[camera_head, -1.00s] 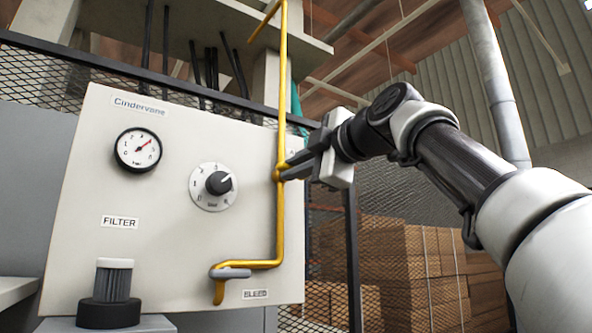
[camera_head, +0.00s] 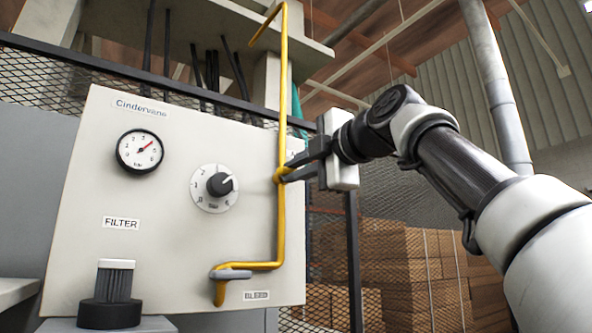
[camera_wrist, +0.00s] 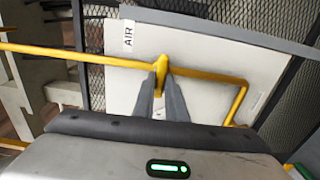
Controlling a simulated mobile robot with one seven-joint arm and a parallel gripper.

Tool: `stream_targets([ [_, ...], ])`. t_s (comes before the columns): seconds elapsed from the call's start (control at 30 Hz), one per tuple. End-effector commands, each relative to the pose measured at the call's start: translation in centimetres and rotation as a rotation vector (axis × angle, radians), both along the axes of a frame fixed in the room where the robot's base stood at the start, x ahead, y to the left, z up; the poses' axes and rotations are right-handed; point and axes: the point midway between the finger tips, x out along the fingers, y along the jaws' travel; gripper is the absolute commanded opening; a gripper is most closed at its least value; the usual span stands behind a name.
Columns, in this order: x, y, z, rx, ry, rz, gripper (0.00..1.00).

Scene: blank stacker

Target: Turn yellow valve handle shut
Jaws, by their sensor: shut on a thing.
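The yellow valve handle (camera_head: 278,175) is on the upright yellow pipe (camera_head: 281,225) at the panel's right edge. In the wrist view the handle (camera_wrist: 159,75) is a short yellow piece set crosswise to the pipe (camera_wrist: 90,55), beside the AIR label (camera_wrist: 128,36). My gripper (camera_head: 287,173) reaches in from the right. Its two dark fingers, also in the wrist view (camera_wrist: 160,82), are on either side of the handle and closed on it. The fingertips partly hide the handle in the head view.
The pale panel (camera_head: 150,235) carries a gauge (camera_head: 140,151), a round knob (camera_head: 215,186) and a FILTER label. A grey lever (camera_head: 231,274) is on the lower pipe near BLEED. A mesh fence with a dark post (camera_head: 354,260) stands right of the panel, with stacked boxes (camera_head: 400,260) behind.

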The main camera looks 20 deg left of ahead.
Motion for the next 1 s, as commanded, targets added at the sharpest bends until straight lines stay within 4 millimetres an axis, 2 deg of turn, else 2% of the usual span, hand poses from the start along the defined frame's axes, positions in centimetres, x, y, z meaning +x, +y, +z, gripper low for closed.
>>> stream_targets([
  [0.03, 0.0, 0.0, 0.0, -0.002, -0.001, -0.001, 0.17],
  [0.1, 0.0, 0.0, 0.0, -0.002, -0.001, -0.001, 0.29],
  [0.13, 0.0, 0.0, 0.0, -0.002, -0.001, -0.001, 0.3],
  [0.4, 0.0, -0.1, 0.0, 0.0, 0.0, 0.0, 0.3],
  [0.53, -0.6, -0.7, -0.1, 0.001, -0.002, -0.002, 0.3],
  [0.67, -1.9, -2.4, -0.4, 0.001, -0.004, -0.005, 0.3],
  [1.0, -7.3, -8.8, -0.3, 0.0, -0.005, -0.008, 0.3],
])
